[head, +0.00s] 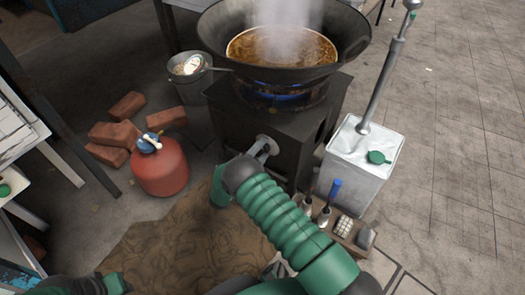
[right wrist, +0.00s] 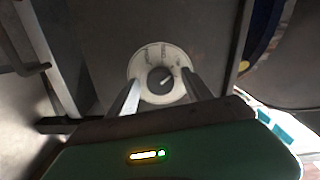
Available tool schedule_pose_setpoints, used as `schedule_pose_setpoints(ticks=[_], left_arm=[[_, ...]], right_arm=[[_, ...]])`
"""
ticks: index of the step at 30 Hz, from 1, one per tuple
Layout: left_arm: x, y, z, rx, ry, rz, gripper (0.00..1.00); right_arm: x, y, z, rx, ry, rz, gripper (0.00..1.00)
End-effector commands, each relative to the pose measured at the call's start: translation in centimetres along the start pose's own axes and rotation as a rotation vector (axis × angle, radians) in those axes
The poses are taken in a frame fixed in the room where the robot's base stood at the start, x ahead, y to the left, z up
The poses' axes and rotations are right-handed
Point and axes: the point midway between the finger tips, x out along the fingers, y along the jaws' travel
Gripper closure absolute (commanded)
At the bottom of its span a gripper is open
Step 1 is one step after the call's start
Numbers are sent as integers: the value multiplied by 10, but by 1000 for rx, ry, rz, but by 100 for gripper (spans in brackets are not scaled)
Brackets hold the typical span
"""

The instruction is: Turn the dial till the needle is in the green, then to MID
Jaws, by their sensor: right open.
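The dial (right wrist: 160,78), a dark knob with a pointer on a pale round plate, is on the stove's dark front face. Its pointer aims up and right; the plate's marks are too small to read. My right gripper (right wrist: 163,84) is open, its two fingers on either side of the knob; I cannot tell whether they touch it. In the head view the right gripper (head: 266,147) is at the front of the black stove (head: 252,125) and the dial is hidden. My left arm shows at the lower left edge; its jaws are unclear. No needle is readable.
A steaming wok (head: 225,30) of brown liquid sits over blue flame. A pail (head: 193,86) with a round white disc, bricks (head: 108,134) and a red gas cylinder (head: 161,172) are left. A white canister (head: 358,165) with a pump is right. Free paving lies further right.

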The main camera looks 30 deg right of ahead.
Motion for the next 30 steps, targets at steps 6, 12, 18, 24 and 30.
schedule_pose_setpoints(ticks=[6,12,18,24,30], left_arm=[[-26,0,-6,0,0,0,64],[-51,0,-12,0,0,0,64],[-65,0,-15,0,0,0,64],[-68,0,-16,0,0,0,64],[-67,0,-16,0,0,0,64]], right_arm=[[-39,-6,0,0,-5,2,41],[-100,-6,-1,-1,-6,2,41],[-148,-3,-1,0,-3,2,41],[-167,-1,-1,1,-2,2,41],[-168,0,-1,1,-1,2,41]])
